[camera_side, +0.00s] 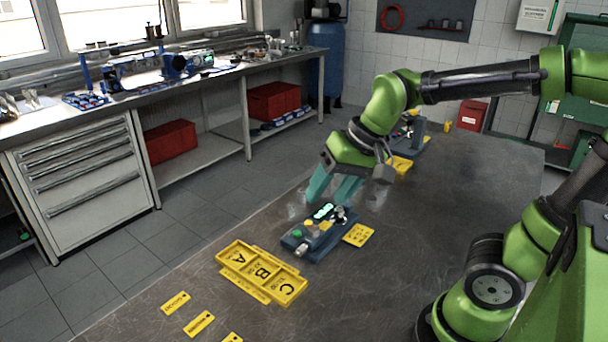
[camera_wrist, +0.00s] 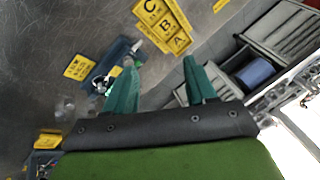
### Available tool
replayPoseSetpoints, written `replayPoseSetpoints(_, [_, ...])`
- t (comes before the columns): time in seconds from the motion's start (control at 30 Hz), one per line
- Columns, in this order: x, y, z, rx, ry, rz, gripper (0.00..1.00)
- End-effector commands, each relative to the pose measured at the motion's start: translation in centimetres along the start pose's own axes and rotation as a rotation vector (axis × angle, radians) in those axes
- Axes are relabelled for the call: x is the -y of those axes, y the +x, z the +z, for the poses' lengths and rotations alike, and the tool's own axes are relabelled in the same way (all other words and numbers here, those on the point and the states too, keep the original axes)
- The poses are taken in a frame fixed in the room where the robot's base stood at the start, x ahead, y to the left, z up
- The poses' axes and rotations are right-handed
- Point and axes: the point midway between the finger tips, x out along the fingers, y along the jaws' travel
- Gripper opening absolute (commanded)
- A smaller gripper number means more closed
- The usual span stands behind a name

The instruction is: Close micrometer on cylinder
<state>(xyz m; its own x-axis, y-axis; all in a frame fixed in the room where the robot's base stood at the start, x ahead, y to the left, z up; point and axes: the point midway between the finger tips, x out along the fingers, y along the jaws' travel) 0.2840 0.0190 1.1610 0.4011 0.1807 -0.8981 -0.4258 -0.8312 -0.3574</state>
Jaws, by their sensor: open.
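A blue-grey fixture (camera_side: 319,244) sits on the metal table, with a small device with green and dark parts and a silver knob (camera_side: 302,250) at its near end. I take this device to be the micrometer; the cylinder cannot be made out for certain. My gripper (camera_side: 333,190) is open and empty, above and just behind the fixture, its teal fingers pointing down. In the wrist view my gripper (camera_wrist: 160,62) shows its two fingers wide apart. The fixture (camera_wrist: 108,66) lies beside and partly behind the left finger there, not between the fingers.
A yellow tray marked A, B, C (camera_side: 262,273) lies in front of the fixture. A yellow card (camera_side: 359,235) lies to its right. Faint clear objects (camera_side: 297,199) stand near the fingers. Another fixture (camera_side: 420,142) stands farther back. The table's right middle is clear.

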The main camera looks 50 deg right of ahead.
Motion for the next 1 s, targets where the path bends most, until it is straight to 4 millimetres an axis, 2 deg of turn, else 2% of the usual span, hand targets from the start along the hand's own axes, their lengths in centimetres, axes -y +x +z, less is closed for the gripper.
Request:
replayPoseSetpoints(0.03, [0.0,0.8,-1.5,0.042,0.096,0.041,0.56])
replayPoseSetpoints(0.13, [-0.6,2.1,-4.5,0.093,0.340,0.144,0.56])
replayPoseSetpoints(0.27, [-1.8,3.7,-8.3,0.092,0.722,0.319,0.56])
replayPoseSetpoints(0.4, [-2.7,3.5,-11.1,0.014,1.096,0.451,0.56])
replayPoseSetpoints(0.5, [-2.8,2.5,-11.8,-0.031,1.271,0.476,0.56])
replayPoseSetpoints(0.67, [-2.9,2.4,-11.3,-0.042,1.384,0.497,0.56])
replayPoseSetpoints(0.87, [-3.7,4.5,-10.6,-0.041,1.390,0.500,0.56])
replayPoseSetpoints(1.0, [-4.8,7.1,-9.8,-0.040,1.388,0.501,0.56])
